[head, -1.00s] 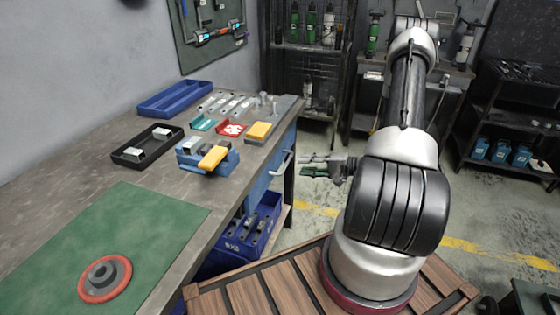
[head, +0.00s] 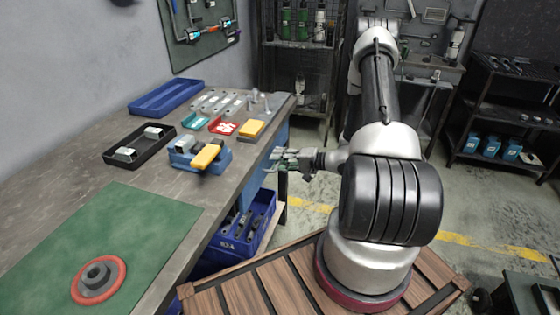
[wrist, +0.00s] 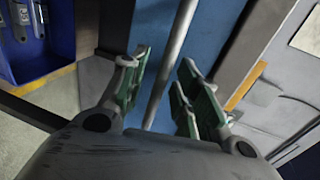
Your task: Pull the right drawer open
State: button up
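The blue drawer front (head: 280,134) is under the right end of the workbench, and little of it shows in the head view. In the wrist view the blue front (wrist: 215,35) fills the middle. Its grey bar handle (wrist: 172,62) runs slantwise between the two green-padded fingers of my gripper (wrist: 163,75). The fingers are apart, with gaps showing on both sides of the bar. In the head view my gripper (head: 278,160) is at the drawer front and hides the handle. The drawer looks closed.
The workbench (head: 85,150) carries a blue vise (head: 190,158), a black tray (head: 118,158), a blue tray (head: 170,98) and small parts. A blue bin (head: 250,240) stands on the shelf below. Open floor lies right of the bench, beyond my arm.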

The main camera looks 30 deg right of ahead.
grip_shut()
jog(key=f+v, duration=0.3)
jog(key=v, duration=1.2)
jog(key=s+f+v, duration=0.1)
jog(key=f+v, duration=0.2)
jog(key=v, duration=1.2)
jog(key=shift+s+d+f, duration=0.2)
jog(key=shift+s+d, duration=0.05)
jog(key=shift+d, duration=0.3)
grip_release()
